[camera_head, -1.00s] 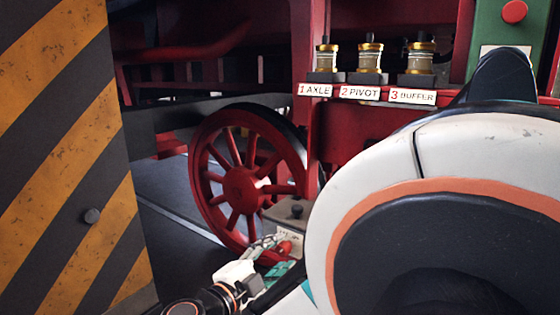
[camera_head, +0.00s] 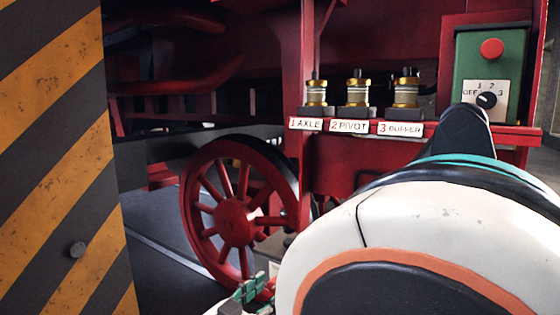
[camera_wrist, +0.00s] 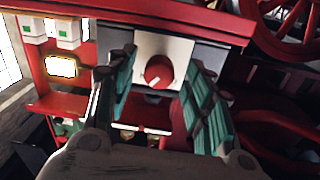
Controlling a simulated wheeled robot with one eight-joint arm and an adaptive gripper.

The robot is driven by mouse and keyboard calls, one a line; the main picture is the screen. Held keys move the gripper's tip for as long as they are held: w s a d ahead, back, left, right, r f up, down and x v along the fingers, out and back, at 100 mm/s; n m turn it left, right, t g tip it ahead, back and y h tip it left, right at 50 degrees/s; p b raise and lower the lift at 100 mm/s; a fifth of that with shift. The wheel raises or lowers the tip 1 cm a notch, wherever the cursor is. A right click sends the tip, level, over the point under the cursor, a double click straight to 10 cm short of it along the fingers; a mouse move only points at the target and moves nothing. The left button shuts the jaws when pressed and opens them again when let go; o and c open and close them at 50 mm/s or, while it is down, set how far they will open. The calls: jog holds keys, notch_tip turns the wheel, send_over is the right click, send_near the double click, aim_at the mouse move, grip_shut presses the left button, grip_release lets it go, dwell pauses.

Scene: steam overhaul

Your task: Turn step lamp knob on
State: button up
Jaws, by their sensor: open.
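In the wrist view a round red knob (camera_wrist: 159,70) with a white pointer mark sits on a pale square plate (camera_wrist: 180,48) on a red-edged box. I take it for the step lamp knob; no readable lamp label shows there. My gripper (camera_wrist: 160,60) is open, with one teal finger on each side of the knob. Contact with the knob cannot be told. In the head view part of my gripper (camera_head: 252,290) shows low, in front of the red wheel (camera_head: 237,222), and my arm hides most of the small grey box (camera_head: 270,243) there.
In the head view, several items bear on movement: a striped yellow-black post (camera_head: 55,150) at left, three brass cups (camera_head: 357,90) on a labelled red ledge, and a green control box (camera_head: 490,60) with a red button and a dark selector knob (camera_head: 487,100).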

jog(key=s+a+n+p, duration=0.2)
jog(key=s+a+p, duration=0.1)
jog(key=s+a, duration=0.7)
jog(key=w+d+r+t+p, duration=0.1)
jog(key=w+d+r+t, duration=0.1)
jog(key=w+d+r, duration=0.3)
jog(key=w+d+r+n+t+h+p, duration=0.1)
jog(key=w+d+r, duration=0.4)
jog(key=r, duration=0.9)
jog(key=w+d+r+n+t+h+p, duration=0.1)
jog(key=w+d+r+t+p, duration=0.2)
jog(key=w+d+r+t, duration=0.2)
jog(key=w+d+r, duration=0.1)
jog(key=d+r, duration=0.2)
jog(key=r, duration=0.1)
jog(key=shift+d+r, duration=0.25)
jog(key=shift+d, duration=0.1)
jog(key=shift+w, duration=0.1)
